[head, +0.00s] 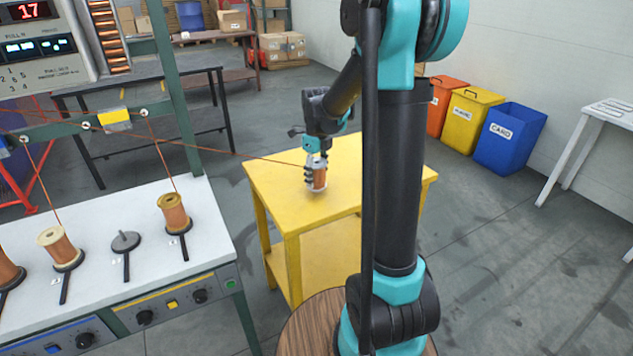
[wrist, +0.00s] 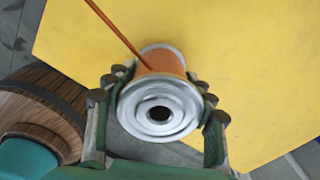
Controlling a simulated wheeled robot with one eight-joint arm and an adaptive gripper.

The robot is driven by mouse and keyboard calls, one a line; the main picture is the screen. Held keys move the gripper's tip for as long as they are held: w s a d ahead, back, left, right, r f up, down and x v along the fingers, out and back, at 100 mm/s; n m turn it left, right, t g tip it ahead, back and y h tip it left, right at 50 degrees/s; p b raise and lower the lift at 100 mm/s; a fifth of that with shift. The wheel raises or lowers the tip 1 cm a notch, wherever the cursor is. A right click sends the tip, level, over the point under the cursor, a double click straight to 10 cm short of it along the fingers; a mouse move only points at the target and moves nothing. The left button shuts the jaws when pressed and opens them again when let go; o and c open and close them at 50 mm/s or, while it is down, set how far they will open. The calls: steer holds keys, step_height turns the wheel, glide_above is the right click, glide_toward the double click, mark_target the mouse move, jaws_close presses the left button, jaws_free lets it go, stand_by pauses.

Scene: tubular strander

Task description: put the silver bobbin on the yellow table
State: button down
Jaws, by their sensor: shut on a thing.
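The silver bobbin (head: 318,179) has silver flanges and copper-coloured wire wound on it. My gripper (head: 316,168) is shut around it, over the yellow table (head: 290,212). In the wrist view the silver bobbin (wrist: 158,108) sits between the fingers of my gripper (wrist: 158,112), its round flange facing the camera. The yellow table (wrist: 245,65) fills much of that view behind it. The bobbin looks upright, at or just above the tabletop; I cannot tell whether it touches. A copper wire runs from the bobbin toward the machine on the left.
The strander bench (head: 130,225) on the left holds several bobbins and an empty spindle (head: 125,241). A dark table (head: 150,100) stands behind. Orange, yellow and blue bins (head: 510,137) line the back wall. A white table (head: 610,112) is at right. The tabletop around the bobbin is clear.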

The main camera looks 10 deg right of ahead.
steer(key=shift+f, duration=1.25)
steer(key=c, duration=0.6)
jaws_free()
steer(key=shift+f, duration=0.1)
steer(key=shift+o, duration=0.2)
step_height(320, 180, up, 12)
steer(key=s+d+f+n, duration=0.1)
steer(key=s+f+n, duration=0.1)
steer(key=s+n, duration=0.1)
steer(key=s+f+n+t, duration=0.1)
steer(key=s+f+n, duration=0.1)
steer(key=s+n, duration=0.2)
steer(key=s+d+f+n+t, duration=0.1)
steer(key=s+f+n, duration=0.1)
steer(key=s+n, duration=0.2)
steer(key=shift+s+d+f+n, duration=0.15)
steer(key=shift+n, duration=0.65)
steer(key=shift+s+d+f+n, duration=0.1)
steer(key=shift+d+f+n, duration=0.05)
steer(key=shift+n, duration=0.65)
steer(key=s+d+f+n+t, duration=0.1)
steer(key=s+f+n+t, duration=0.1)
steer(key=s+f+n, duration=0.5)
steer(key=shift+s+d+n, duration=0.2)
steer(key=shift+s+n, duration=1.7)
steer(key=shift+n, duration=1)
